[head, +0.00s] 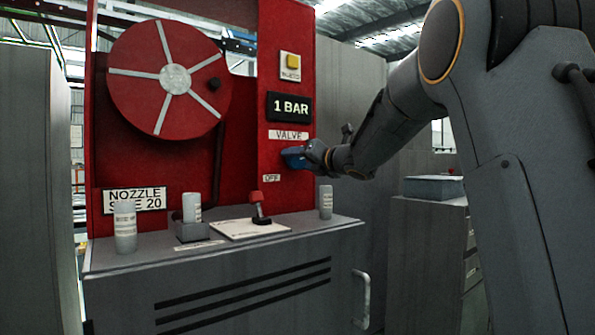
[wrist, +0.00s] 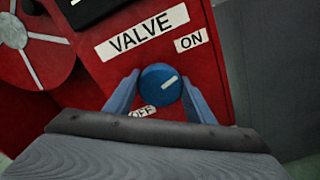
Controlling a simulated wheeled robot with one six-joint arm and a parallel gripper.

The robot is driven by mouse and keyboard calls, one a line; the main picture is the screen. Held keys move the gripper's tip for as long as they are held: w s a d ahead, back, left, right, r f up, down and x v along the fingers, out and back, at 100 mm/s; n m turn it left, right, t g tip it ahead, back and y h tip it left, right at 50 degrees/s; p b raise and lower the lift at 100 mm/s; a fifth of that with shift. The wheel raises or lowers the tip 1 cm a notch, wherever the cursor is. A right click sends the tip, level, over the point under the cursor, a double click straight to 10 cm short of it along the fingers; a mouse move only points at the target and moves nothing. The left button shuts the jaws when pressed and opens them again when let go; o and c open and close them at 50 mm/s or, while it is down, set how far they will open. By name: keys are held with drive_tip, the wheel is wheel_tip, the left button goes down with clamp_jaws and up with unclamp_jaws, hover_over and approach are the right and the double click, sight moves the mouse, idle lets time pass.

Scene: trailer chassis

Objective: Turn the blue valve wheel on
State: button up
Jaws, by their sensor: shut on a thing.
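The blue valve wheel (wrist: 158,84) sits on the red panel below the VALVE label (wrist: 142,32). It is round with a white mark that, in the wrist view, slants up and right, roughly toward the ON label (wrist: 190,41). The OFF label (wrist: 143,111) is partly covered below the wheel. My gripper (wrist: 156,90) has one finger on each side of the wheel and is shut on it. In the head view my gripper (head: 312,155) reaches the panel from the right and hides part of the blue wheel (head: 291,158).
A red hose reel (head: 145,92) is left of the valve. A red-topped lever (head: 257,205) and several grey cylinders stand on the cabinet top (head: 110,257) below. A grey cabinet stands at right.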

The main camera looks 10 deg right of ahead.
drive_tip(key=shift+f+n+b, duration=0.1)
drive_tip(key=shift+n+b, duration=0.3)
drive_tip(key=o, duration=1)
drive_tip(key=shift+o, duration=0.2)
drive_tip(key=v, duration=0.7)
drive_tip(key=shift+s+d+p, duration=0.2)
drive_tip(key=shift+s+p, duration=0.1)
drive_tip(key=shift+s, duration=0.05)
